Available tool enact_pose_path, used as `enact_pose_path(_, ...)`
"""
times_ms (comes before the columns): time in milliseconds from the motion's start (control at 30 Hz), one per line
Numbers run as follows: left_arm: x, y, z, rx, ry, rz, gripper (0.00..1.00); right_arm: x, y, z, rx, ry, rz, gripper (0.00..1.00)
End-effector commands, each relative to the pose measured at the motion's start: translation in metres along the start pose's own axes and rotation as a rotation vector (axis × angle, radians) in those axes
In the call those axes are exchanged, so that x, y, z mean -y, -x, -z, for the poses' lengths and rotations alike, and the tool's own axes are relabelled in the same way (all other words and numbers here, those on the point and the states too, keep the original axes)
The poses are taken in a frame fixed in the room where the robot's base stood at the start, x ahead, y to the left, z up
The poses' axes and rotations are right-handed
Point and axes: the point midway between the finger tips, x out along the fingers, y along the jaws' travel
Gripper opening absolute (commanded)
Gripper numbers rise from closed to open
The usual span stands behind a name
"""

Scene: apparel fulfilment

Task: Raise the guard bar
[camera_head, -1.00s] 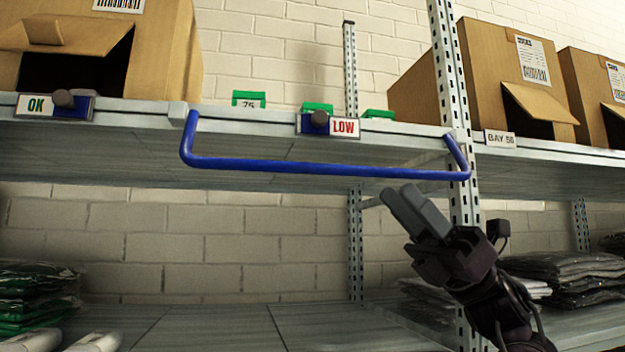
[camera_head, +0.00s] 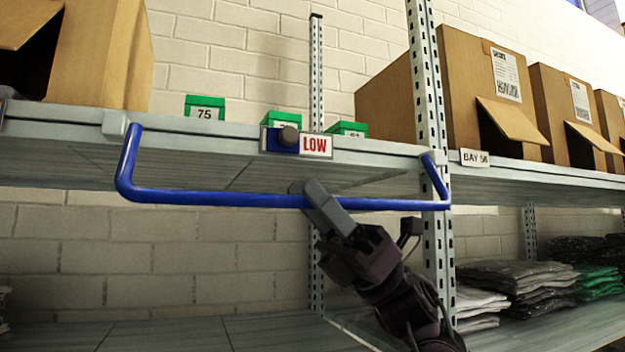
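The blue guard bar (camera_head: 220,198) hangs below the front edge of the upper shelf, its two bent ends meeting the shelf edge at the left and right. My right gripper (camera_head: 309,188) reaches up from below to the bar's long section, right of its middle. One grey fingertip shows above and behind the bar, and the other crosses in front of it. Whether the fingers press on the bar is not clear. My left gripper is not in view.
Green bins (camera_head: 205,107) and cardboard boxes (camera_head: 455,95) stand on the upper shelf. A perforated upright (camera_head: 428,90) rises by the bar's right end.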

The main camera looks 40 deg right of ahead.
Motion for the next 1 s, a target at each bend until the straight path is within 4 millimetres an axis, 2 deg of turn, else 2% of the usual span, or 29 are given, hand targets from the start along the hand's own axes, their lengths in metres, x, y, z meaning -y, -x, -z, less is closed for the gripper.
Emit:
enact_pose_path(100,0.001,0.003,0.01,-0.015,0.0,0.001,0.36,0.0,-0.003,0.0,0.0,-0.001,-0.001,0.36)
enact_pose_path(300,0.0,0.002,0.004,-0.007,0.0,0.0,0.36,0.0,-0.002,0.001,0.0,-0.001,0.0,0.36)
enact_pose_path(600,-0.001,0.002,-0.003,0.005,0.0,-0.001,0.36,0.0,-0.002,0.001,0.0,-0.001,0.001,0.0)
enact_pose_path(1000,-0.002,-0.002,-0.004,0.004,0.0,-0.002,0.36,0.0,0.0,-0.002,0.0,-0.009,0.012,0.0)
